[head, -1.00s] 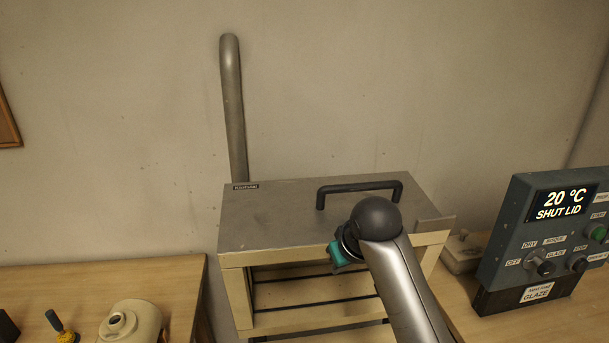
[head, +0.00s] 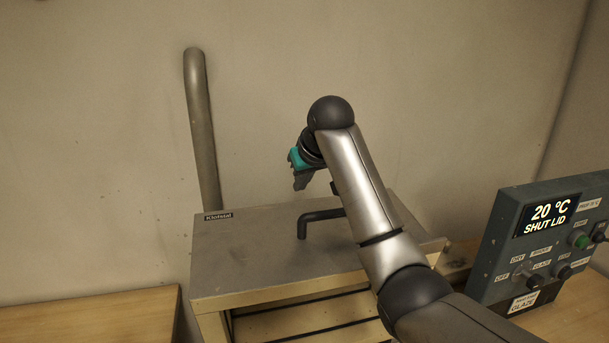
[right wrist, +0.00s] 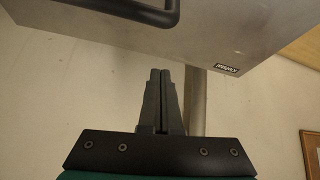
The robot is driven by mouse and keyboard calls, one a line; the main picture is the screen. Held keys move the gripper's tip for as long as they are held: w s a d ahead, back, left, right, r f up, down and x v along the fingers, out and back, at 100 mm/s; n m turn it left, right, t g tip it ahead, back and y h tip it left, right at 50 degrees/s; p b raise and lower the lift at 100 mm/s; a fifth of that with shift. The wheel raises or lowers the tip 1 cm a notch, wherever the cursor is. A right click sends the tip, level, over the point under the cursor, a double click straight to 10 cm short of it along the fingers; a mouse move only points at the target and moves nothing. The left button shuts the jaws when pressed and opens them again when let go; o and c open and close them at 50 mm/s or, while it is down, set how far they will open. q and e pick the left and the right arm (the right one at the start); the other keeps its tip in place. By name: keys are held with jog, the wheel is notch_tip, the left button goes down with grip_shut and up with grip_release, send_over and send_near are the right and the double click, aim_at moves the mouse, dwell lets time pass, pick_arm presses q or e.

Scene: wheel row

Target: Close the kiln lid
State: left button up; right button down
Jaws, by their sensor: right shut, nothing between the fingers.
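The kiln lid (head: 250,250) is a grey metal plate with a black bar handle (head: 304,227) on it, above a cream frame (head: 210,326). I cannot tell from these views whether the lid is fully down. My right gripper (head: 302,181) is shut and empty, above the far part of the lid and apart from the handle, which my forearm partly hides. In the right wrist view, the shut fingers (right wrist: 160,76) point toward the wall, with the lid (right wrist: 215,30) and handle (right wrist: 125,10) at the top. My left gripper is out of view.
A control box (head: 545,240) at the right reads "20 °C SHUT LID". A grey pipe (head: 201,130) rises behind the kiln along the wall. A wooden table (head: 90,315) stands at the left. The air above the lid's left part is clear.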

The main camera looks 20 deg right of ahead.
jog(key=x, duration=0.5)
jog(key=shift+p, duration=0.3)
jog(key=shift+s+f, duration=0.1)
jog(key=shift+f, duration=0.15)
jog(key=shift+s+d+f+p, duration=0.15)
jog(key=shift+s+p, duration=0.1)
jog(key=shift+s, duration=0.25)
jog(key=shift+s+d+f+p, duration=0.1)
jog(key=shift+s+f+p, duration=0.1)
jog(key=shift+s, duration=0.3)
jog(key=shift+s+d+f+p, duration=0.1)
jog(key=shift+s+p, duration=0.15)
jog(key=shift+s, duration=0.45)
jog(key=shift+f, duration=0.1)
